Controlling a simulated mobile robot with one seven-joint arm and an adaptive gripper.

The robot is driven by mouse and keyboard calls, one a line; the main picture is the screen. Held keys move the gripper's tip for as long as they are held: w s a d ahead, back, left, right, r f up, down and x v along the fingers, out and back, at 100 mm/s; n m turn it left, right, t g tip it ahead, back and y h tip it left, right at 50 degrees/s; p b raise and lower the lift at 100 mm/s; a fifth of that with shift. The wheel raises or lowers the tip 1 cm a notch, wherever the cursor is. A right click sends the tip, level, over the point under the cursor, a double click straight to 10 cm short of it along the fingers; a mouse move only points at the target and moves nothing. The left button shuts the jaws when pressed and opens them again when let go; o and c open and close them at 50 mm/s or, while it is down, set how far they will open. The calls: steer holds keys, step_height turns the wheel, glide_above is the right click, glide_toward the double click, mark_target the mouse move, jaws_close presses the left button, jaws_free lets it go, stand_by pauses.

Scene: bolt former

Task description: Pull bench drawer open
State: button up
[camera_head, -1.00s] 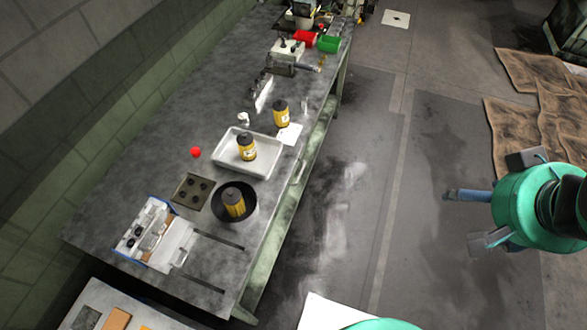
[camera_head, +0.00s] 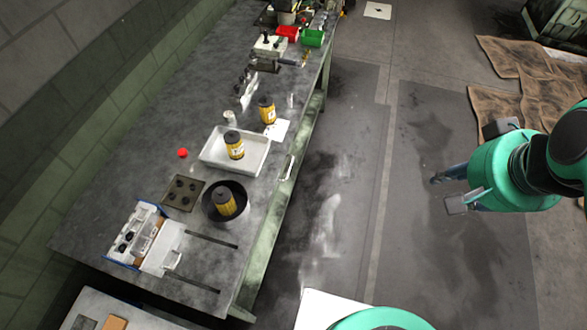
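The long grey workbench (camera_head: 120,190) runs from the lower left to the top of the head view. A pale handle (camera_head: 287,168) shows on its aisle-side front, beside the white tray. The drawer front itself is seen too steeply to make out its outline, and no drawer visibly sticks out. My gripper (camera_head: 444,193) is at the right, over the floor, well apart from the handle. Its two fingers are spread, pointing left toward the bench, with nothing between them.
The floor (camera_head: 350,190) between bench and gripper is clear. Brown sheets (camera_head: 497,110) lie at right.

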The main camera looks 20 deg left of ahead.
steer(key=w+a+f+m+g+y, duration=0.85)
steer(key=w+a+f+m, duration=0.85)
steer(key=f, duration=0.3)
steer(key=m+t+y, duration=0.4)
steer(key=m+y, duration=0.3)
steer(key=m, duration=1.1)
glide_toward(290, 169)
steer(key=d+r, duration=0.2)
steer(key=d, duration=0.4)
steer(key=shift+w+a+f+h, duration=0.15)
steer(key=shift+w+h, duration=0.05)
steer(key=shift+h, duration=0.05)
steer(key=shift+a, duration=0.15)
steer(key=b+x, duration=0.1)
steer(key=x, duration=1.2)
steer(key=shift+s+a+f+b, duration=0.1)
steer(key=shift+s+a+b, duration=0.05)
steer(key=shift+a+b, duration=0.15)
steer(key=shift+c, duration=0.5)
